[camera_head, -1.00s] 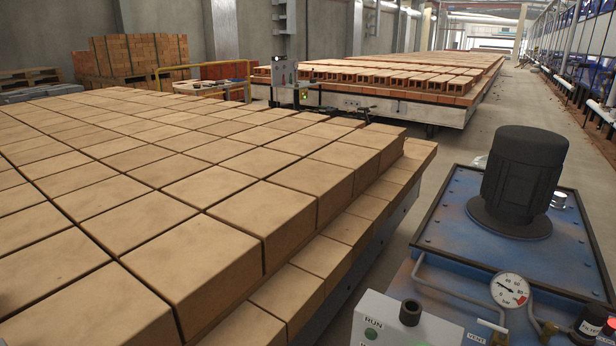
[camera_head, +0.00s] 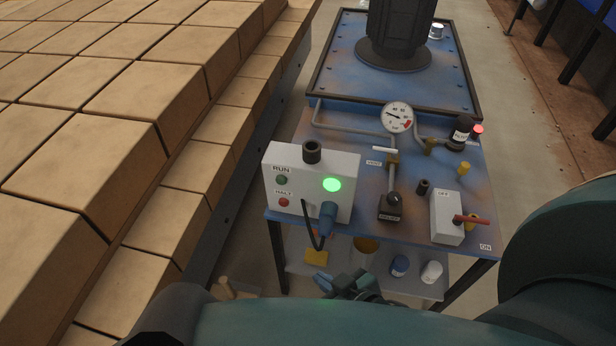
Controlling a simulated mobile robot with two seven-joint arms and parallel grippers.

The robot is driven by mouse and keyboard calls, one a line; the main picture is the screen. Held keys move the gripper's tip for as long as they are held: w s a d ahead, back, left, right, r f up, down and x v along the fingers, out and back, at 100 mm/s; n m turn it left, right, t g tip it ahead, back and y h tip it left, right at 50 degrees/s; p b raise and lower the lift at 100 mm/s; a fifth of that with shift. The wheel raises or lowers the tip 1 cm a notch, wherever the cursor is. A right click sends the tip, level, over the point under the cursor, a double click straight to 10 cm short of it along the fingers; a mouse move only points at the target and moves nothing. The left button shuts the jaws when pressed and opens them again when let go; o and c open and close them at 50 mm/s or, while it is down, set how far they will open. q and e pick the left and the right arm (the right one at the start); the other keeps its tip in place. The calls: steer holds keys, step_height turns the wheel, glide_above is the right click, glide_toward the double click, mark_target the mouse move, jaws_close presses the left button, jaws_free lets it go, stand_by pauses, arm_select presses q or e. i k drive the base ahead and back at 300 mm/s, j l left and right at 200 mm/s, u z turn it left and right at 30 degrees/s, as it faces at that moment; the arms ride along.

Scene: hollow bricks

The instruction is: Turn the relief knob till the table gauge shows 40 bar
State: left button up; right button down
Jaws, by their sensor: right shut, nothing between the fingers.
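The round white pressure gauge (camera_head: 397,117) stands on the blue table (camera_head: 340,150), with a red zone at the lower right of its dial. Its needle is too small to read exactly. A black knob (camera_head: 390,205) with a small label stands below the gauge, and another labelled black part (camera_head: 461,130) stands right of it. My right gripper (camera_head: 348,284) is shut and empty, low in front of the table, below the control box and apart from the knobs. My left gripper is out of view.
A white control box (camera_head: 312,180) with a lit green lamp stands at the table's left. A T-handled vent lever (camera_head: 391,170) and a white switch box with a red handle (camera_head: 446,217) are close by. A black motor (camera_head: 398,30) rises behind. Brick stacks (camera_head: 130,110) fill the left.

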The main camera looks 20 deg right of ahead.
mark_target(394, 198)
steer(key=z, duration=1.4)
